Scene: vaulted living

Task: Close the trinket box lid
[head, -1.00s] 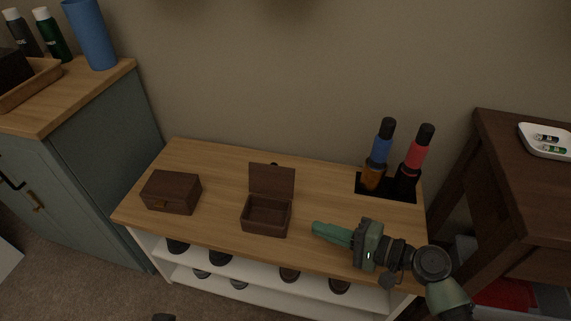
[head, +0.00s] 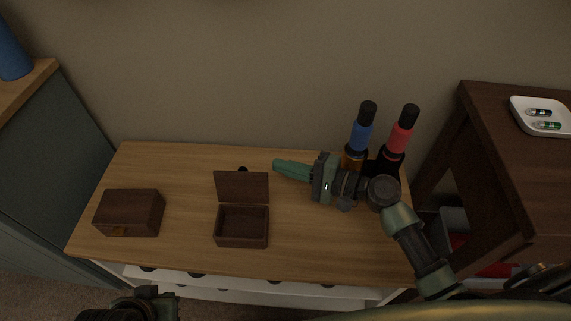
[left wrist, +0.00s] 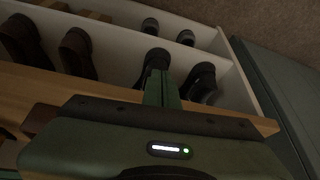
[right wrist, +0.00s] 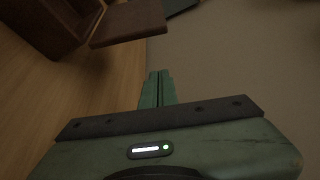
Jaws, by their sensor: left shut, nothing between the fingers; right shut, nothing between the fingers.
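The open trinket box (head: 242,226) stands on the wooden bench top, its dark brown lid (head: 242,186) raised at the back and its inside empty. In the right wrist view the lid (right wrist: 128,20) shows at the top, with part of the box (right wrist: 45,20) at its left. My right gripper (head: 277,165) is shut and empty, a little right of the lid and near the wall, apart from it. My left gripper (left wrist: 160,82) is shut and empty; in its wrist view it points toward the shoe shelf. In the head view only part of my left arm shows at the bottom.
A second brown box (head: 130,213), closed, with a brass clasp, stands at the bench's left. A blue bottle (head: 360,138) and a red bottle (head: 400,138) stand behind my right arm. Shoes (left wrist: 75,48) fill the shelf below. The bench (head: 185,180) is clear between the boxes.

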